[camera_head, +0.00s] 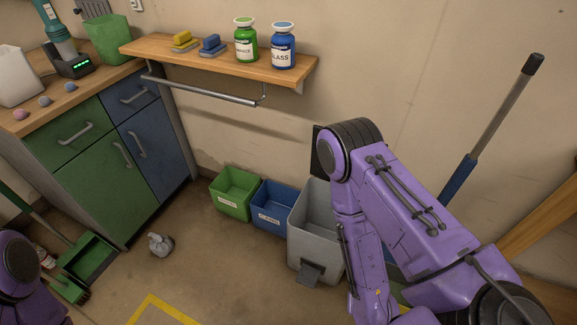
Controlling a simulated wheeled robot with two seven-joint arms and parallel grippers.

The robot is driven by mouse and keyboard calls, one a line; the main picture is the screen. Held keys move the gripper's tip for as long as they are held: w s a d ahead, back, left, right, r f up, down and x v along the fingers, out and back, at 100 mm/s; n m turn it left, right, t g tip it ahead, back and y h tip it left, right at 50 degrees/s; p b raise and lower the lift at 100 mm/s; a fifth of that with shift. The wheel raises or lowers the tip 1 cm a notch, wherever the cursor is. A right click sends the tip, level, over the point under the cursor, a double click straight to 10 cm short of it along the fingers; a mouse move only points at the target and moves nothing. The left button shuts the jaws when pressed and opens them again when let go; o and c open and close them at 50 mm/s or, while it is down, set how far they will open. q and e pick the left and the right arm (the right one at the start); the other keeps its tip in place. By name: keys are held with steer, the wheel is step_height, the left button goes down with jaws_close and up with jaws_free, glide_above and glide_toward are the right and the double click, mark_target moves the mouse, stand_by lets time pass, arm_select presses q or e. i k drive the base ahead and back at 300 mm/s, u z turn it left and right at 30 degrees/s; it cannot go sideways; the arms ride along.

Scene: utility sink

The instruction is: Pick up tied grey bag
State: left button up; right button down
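The tied grey bag (160,244) is a small knotted bundle lying on the floor, left of the middle. It stands apart from everything around it. My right arm comes in large from the right and bends down past the grey bin; its gripper is hidden or out of frame. A part of my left arm shows in the lower left corner, and its gripper is not visible. Nothing is seen touching the bag.
A green dustpan (88,257) lies left of the bag. A green bin (234,194), blue bin (273,212) and grey bin (311,228) line the wall. A cabinet (85,166) stands behind left. Yellow tape (152,301) marks the floor in front; floor around the bag is bare.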

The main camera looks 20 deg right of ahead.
mark_target(160, 244)
steer(key=u, duration=1.95)
steer(key=i, duration=2.05)
steer(key=z, duration=2.95)
steer(key=i, duration=0.55)
steer(key=u, duration=0.05)
